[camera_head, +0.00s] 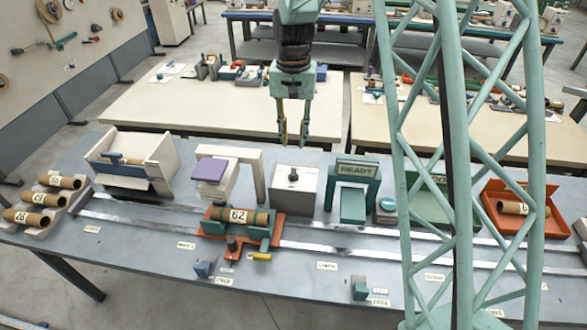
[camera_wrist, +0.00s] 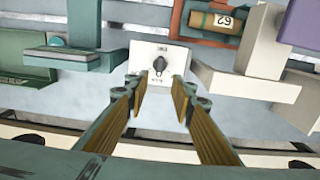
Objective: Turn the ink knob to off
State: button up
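The black knob (camera_head: 293,175) sits on top of a white box (camera_head: 294,199) at the middle of the blue-grey bench. It also shows in the wrist view (camera_wrist: 159,66), on a white face with small lettering too blurred to read. The knob's pointer setting cannot be told. My gripper (camera_head: 293,138) points down above and behind the box in the head view. In the wrist view my gripper (camera_wrist: 161,100) has its two fingers apart with nothing between them, and the knob shows just beyond their tips. The fingers do not touch the knob.
A green READY frame (camera_head: 357,172) stands right of the box, and a white arch with a purple pad (camera_head: 210,169) stands left. In front, an orange carriage (camera_head: 208,230) holds a tube marked 62 (camera_head: 238,215) on metal rails (camera_head: 340,247).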

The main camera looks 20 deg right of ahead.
aim_at(293, 171)
jog(key=shift+f, duration=0.2)
jog(key=shift+f, duration=6.7)
grip_shut()
